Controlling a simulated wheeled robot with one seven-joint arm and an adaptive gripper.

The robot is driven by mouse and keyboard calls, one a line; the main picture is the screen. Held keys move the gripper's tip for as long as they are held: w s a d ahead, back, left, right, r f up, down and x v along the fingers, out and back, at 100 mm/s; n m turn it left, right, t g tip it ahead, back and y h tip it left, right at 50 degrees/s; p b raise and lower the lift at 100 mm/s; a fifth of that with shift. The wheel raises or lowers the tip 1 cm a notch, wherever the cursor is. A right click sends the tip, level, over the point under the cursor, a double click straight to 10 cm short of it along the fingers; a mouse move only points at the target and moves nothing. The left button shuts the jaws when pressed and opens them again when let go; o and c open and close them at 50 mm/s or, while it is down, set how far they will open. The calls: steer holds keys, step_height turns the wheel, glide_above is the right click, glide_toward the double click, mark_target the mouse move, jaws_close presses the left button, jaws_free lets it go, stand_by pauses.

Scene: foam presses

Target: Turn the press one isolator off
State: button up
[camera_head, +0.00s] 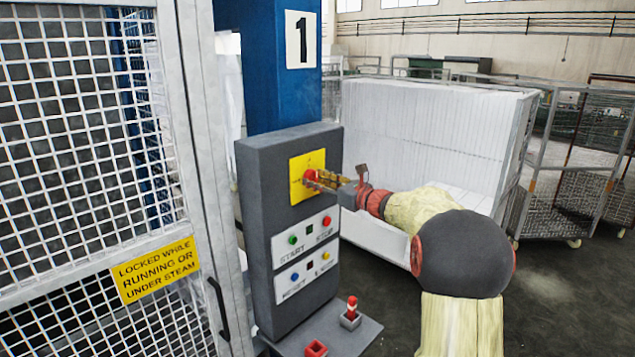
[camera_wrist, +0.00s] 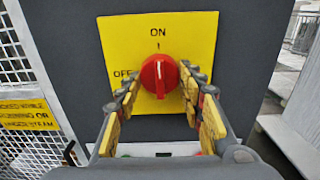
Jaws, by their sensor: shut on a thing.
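The press one isolator is a red rotary knob (camera_wrist: 160,72) on a yellow plate (camera_wrist: 200,32) marked ON at the top and OFF at the left. The white line on the knob is upright, pointing to ON. In the head view the plate (camera_head: 299,163) sits high on the dark grey control box (camera_head: 259,185), under a blue column with a number 1 sign (camera_head: 301,39). My gripper (camera_head: 316,179) reaches it from the right. In the wrist view its two fingers (camera_wrist: 161,86) are shut on the knob, one on each side.
Below the isolator is a panel with START and STOP buttons (camera_head: 306,238), then another button panel. A small pedestal with a red-topped control (camera_head: 351,308) stands below. A mesh guard gate (camera_head: 80,150) is at left. A cage of white foam blocks (camera_head: 430,130) stands behind my arm.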

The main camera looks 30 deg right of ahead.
steer(key=shift+c, duration=1.2)
steer(key=shift+f+n+b, duration=0.1)
steer(key=shift+n+b, duration=0.2)
steer(key=shift+b, duration=0.35)
steer(key=n+b, duration=0.8)
steer(key=b, duration=0.4)
steer(key=shift+f+b, duration=0.1)
steer(key=shift+b, duration=0.2)
steer(key=n+b, duration=0.5)
steer(key=b, duration=0.1)
steer(key=shift+d, duration=0.1)
steer(key=n+b, duration=0.4)
steer(key=shift+w+r, duration=0.1)
steer(key=shift+r, duration=0.15)
steer(key=shift+n, duration=0.3)
steer(key=o, duration=1.2)
steer(key=shift+c, duration=0.2)
